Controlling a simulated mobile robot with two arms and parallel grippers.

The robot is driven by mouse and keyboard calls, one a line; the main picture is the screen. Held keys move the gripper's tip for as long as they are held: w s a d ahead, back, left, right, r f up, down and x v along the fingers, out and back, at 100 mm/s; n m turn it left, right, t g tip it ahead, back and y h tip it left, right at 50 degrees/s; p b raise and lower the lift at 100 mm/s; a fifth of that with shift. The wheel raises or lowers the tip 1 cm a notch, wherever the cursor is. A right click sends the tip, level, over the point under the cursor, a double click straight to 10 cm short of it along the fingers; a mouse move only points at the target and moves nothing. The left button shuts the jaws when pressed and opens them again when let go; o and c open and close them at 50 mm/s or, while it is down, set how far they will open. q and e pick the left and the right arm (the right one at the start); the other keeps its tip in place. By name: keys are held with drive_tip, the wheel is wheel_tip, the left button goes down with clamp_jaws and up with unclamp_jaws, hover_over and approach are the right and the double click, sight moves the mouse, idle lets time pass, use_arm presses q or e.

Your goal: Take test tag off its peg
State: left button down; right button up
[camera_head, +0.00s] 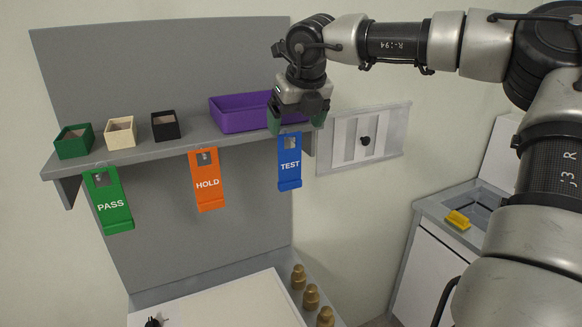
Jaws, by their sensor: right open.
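The blue TEST tag (290,165) hangs at the right end of the shelf's front edge, below the purple tray. My right gripper (296,128) points down just above and in front of the tag's top, its two fingers spread apart. The fingers show on either side of the tag's upper end; I cannot tell whether they touch it. The peg is hidden behind the gripper and the tag. My left gripper is not in the picture.
An orange HOLD tag (207,184) and a green PASS tag (109,205) hang further left. The shelf (185,146) carries a purple tray (238,113) and small green, cream and black boxes. A wall panel with a black knob (365,141) is to the right.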

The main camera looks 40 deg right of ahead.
sight(290, 134)
drive_tip(key=p+x, duration=0.2)
drive_tip(key=x, duration=0.1)
drive_tip(key=p+x, duration=0.1)
drive_tip(key=x, duration=0.1)
drive_tip(key=shift+w+a, duration=0.15)
drive_tip(key=shift+a, duration=0.2)
drive_tip(key=shift+d+f, duration=0.15)
drive_tip(key=shift+f, duration=0.25)
drive_tip(key=c, duration=1.2)
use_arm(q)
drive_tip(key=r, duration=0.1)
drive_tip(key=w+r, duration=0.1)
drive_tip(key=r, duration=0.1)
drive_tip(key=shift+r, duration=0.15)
use_arm(e)
drive_tip(key=shift+r, duration=0.1)
